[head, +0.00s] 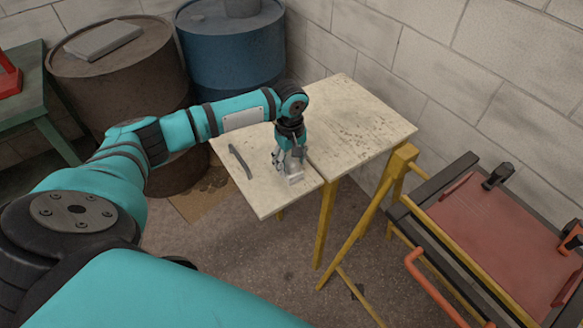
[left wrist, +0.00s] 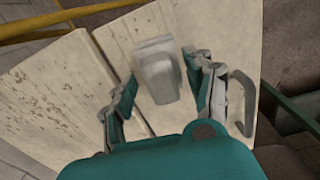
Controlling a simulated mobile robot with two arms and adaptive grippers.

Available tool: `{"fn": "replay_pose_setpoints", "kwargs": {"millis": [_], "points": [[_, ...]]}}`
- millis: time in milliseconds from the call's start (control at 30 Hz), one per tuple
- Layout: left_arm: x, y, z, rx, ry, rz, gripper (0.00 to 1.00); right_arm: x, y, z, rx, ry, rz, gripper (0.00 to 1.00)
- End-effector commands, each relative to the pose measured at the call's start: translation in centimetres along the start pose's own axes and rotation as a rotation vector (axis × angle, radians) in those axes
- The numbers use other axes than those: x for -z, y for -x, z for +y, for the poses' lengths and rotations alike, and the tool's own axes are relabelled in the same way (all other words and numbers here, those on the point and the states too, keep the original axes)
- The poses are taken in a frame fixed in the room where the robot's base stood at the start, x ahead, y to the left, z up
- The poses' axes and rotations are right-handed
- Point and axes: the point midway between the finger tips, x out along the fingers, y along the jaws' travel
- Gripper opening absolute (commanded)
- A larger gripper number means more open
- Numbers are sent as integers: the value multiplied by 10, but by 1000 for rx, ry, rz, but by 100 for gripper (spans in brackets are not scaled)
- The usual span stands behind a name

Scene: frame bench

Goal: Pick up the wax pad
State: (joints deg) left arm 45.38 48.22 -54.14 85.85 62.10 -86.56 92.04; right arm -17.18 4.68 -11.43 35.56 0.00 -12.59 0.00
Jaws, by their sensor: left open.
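A pale grey-white block, which I take to be the wax pad (head: 295,179), lies on the light bench top (head: 345,120) near the seam between its two boards. It also shows in the left wrist view (left wrist: 157,72). My left gripper (head: 287,162) points down over the bench at the pad. In the left wrist view its open fingers (left wrist: 160,69) stand on either side of the pad, with gaps visible. I cannot tell the height of the fingertips above the bench. The fingers partly hide the pad in the head view. My right gripper is out of view.
A dark grey curved bar (head: 240,161) lies on the bench left of the gripper. Brown (head: 120,95) and blue (head: 232,55) drums stand behind my left arm. A block wall (head: 400,50) backs the bench. A red-topped cart (head: 500,235) stands to the right.

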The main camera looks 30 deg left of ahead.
Motion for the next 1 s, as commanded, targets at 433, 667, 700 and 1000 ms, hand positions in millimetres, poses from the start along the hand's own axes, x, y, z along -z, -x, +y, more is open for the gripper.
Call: {"fn": "replay_pose_setpoints", "kwargs": {"millis": [433,667,700,1000], "points": [[0,0,0,0,0,0,8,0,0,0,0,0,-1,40],[0,1,0,0,0,0,0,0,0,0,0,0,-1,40],[0,1,0,0,0,0,0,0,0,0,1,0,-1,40],[1,14,1,-2,1,1,0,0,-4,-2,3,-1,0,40]]}}
